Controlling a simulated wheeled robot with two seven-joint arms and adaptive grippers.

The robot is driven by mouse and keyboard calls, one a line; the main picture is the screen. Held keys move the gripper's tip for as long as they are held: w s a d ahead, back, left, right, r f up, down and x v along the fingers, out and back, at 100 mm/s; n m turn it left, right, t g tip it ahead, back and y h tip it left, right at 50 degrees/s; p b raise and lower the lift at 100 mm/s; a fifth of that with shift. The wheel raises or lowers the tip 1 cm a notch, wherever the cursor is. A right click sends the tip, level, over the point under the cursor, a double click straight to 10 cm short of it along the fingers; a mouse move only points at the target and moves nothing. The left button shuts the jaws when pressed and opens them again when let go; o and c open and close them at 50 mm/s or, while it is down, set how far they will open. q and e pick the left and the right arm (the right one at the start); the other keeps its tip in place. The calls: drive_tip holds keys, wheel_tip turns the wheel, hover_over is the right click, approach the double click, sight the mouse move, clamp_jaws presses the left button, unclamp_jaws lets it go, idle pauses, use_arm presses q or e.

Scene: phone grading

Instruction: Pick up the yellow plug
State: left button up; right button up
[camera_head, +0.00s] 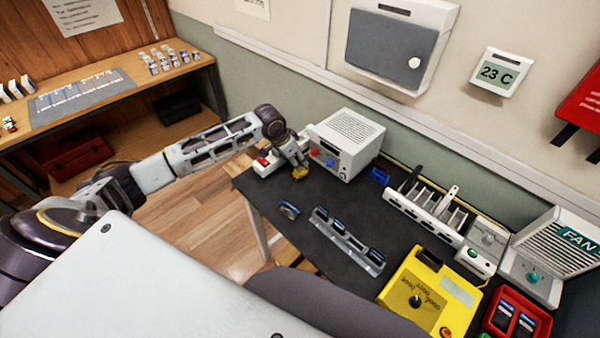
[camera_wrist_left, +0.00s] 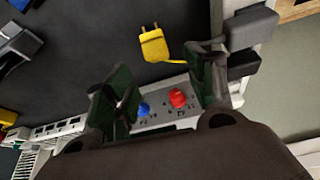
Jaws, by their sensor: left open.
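The yellow plug (camera_head: 301,172) lies on the dark bench top, in front of a white box with red and blue knobs. In the left wrist view the plug (camera_wrist_left: 153,46) shows whole, with two prongs and a yellow cord running off toward the right finger. My left gripper (camera_head: 296,160) is right at the plug in the head view and partly covers it. In the left wrist view my left gripper (camera_wrist_left: 157,88) is open, its green-padded fingers apart; the plug shows beyond and between them, not gripped. My right gripper is not in view.
The white knobbed box (camera_head: 357,137) stands close behind the gripper. A small white unit with a red switch (camera_head: 264,162) is to its left. A phone rack (camera_head: 347,240), a slotted white rack (camera_head: 425,216) and a yellow tester (camera_head: 430,290) stand to the right. Bare bench lies between.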

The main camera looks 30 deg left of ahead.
use_arm(q)
drive_tip(key=shift+x, duration=1)
drive_tip(key=shift+f, duration=0.15)
drive_tip(key=shift+s+x, duration=0.15)
drive_tip(key=shift+x, duration=0.6)
drive_tip(key=shift+s+x, duration=0.15)
drive_tip(key=shift+x, duration=1.75)
drive_tip(key=c, duration=1.2)
